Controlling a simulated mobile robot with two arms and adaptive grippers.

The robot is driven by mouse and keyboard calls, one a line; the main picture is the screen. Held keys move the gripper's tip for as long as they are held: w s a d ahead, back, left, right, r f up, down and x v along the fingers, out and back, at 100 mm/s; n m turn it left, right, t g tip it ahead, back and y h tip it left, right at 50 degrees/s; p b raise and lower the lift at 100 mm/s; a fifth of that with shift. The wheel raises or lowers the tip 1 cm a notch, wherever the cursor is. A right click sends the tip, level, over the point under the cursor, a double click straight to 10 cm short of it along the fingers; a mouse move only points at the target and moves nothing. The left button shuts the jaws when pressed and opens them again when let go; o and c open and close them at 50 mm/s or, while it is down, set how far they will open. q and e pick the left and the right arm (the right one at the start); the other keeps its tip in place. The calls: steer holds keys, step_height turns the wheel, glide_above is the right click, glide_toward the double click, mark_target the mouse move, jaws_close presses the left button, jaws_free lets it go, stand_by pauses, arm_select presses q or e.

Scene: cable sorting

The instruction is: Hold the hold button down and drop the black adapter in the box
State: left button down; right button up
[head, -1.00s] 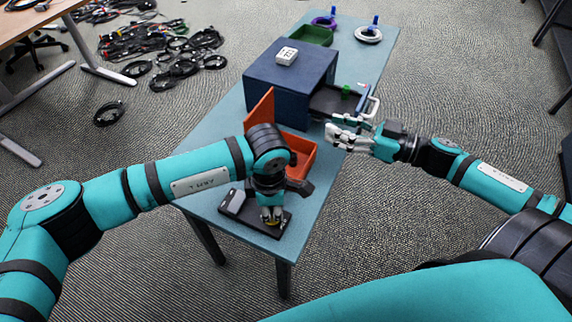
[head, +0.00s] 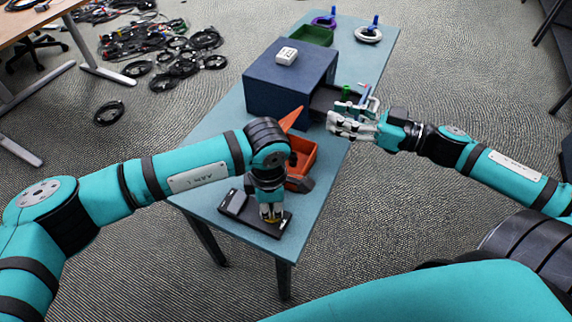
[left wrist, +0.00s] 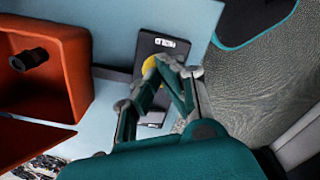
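My left gripper (head: 270,218) points down, shut, with its fingertips at the yellow button (left wrist: 150,66) on a black panel (head: 237,207). In the left wrist view the fingertips (left wrist: 165,62) overlap the button's edge. The orange box (head: 302,168) stands behind, partly hidden by my left arm; its lid (head: 292,118) is raised at a tilt. In the left wrist view a small black object, which looks like the adapter (left wrist: 28,59), is inside the box (left wrist: 70,75).
A dark blue cabinet (head: 290,85) carries a white block (head: 286,56). Its drawer (head: 325,99) is pulled out with a green item (head: 346,92) at it. A green tray (head: 312,35) and cable rings on posts stand at the far end. Bare table lies left of the box.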

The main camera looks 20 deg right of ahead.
arm_select(q)
step_height(320, 180, up, 8)
steer(key=shift+f, duration=0.2)
stand_by(0.8)
stand_by(0.5)
